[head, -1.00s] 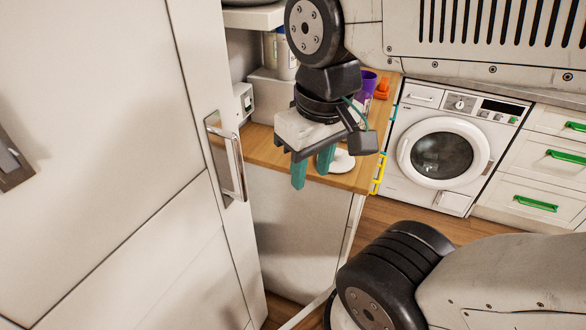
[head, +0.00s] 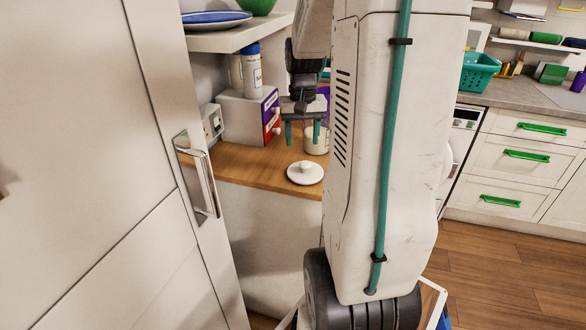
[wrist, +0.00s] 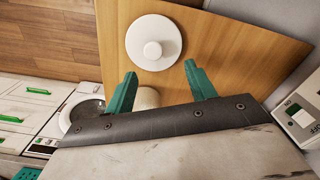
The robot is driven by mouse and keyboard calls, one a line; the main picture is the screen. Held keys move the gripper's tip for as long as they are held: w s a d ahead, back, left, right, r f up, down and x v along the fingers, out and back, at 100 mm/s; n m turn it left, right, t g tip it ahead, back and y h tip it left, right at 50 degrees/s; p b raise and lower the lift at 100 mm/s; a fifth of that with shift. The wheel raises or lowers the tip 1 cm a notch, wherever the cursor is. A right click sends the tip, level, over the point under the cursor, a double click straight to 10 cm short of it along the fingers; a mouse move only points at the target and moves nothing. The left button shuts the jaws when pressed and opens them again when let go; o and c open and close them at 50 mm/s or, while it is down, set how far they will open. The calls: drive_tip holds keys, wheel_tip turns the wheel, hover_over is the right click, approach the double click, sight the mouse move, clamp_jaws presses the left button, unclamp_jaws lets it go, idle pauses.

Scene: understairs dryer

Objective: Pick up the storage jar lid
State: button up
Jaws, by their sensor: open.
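The storage jar lid (head: 305,173) is a round white disc with a knob on top, lying flat on the wooden counter near its front edge. In the wrist view the lid (wrist: 153,42) lies beyond my fingertips, toward the top of the picture, its knob facing the camera. My gripper (head: 302,143) is open and empty, with teal fingers pointing down, above and behind the lid. It also shows in the wrist view (wrist: 161,74). A pale jar (head: 317,139) stands behind the lid, partly hidden by my arm; it shows between the fingers in the wrist view (wrist: 147,98).
A box with coloured drawers (head: 250,117) and a blue-capped container (head: 252,70) stand at the back. A shelf (head: 235,35) overhangs the counter's left. A tall cabinet door with a metal handle (head: 205,182) borders the left. The wooden counter (head: 250,165) is clear left of the lid.

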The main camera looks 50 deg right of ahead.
sight(306, 163)
drive_tip(key=shift+s+d+f, duration=0.15)
drive_tip(key=shift+d+f, duration=0.6)
drive_tip(key=shift+f, duration=0.1)
drive_tip(key=f, duration=0.7)
drive_tip(key=shift+s+a, duration=0.35)
drive_tip(key=shift+a, duration=0.05)
drive_tip(key=shift+r, duration=0.1)
drive_tip(key=c, duration=1)
